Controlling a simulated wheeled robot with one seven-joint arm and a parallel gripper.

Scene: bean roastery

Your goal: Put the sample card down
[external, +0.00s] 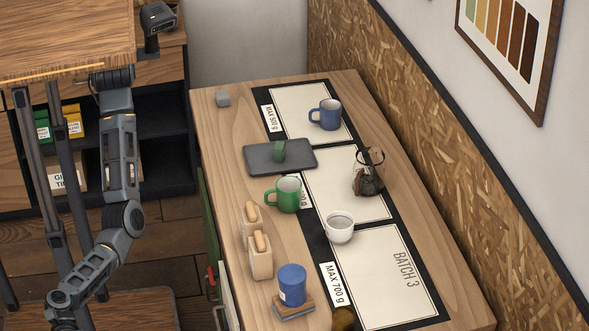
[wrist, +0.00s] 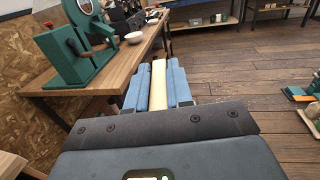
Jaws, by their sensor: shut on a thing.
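In the wrist view my gripper (wrist: 157,92) has its blue-grey fingers closed on a pale yellow, narrow thing, seemingly the sample card (wrist: 159,78), seen edge-on between them. The card is held up beside a wooden bench (wrist: 98,83), with floor showing beyond. Its face and any markings are hidden. In the external view my arm runs down the left side, but I cannot make out the gripper or the card there.
The external view shows a table (external: 228,132) with white panels, a blue mug (external: 326,115), dark tray (external: 262,158), green mug (external: 288,194), carafe (external: 368,180), white cup (external: 340,228) and blue canister (external: 292,284). The wrist view shows a green machine (wrist: 85,55) and white bowl (wrist: 134,37).

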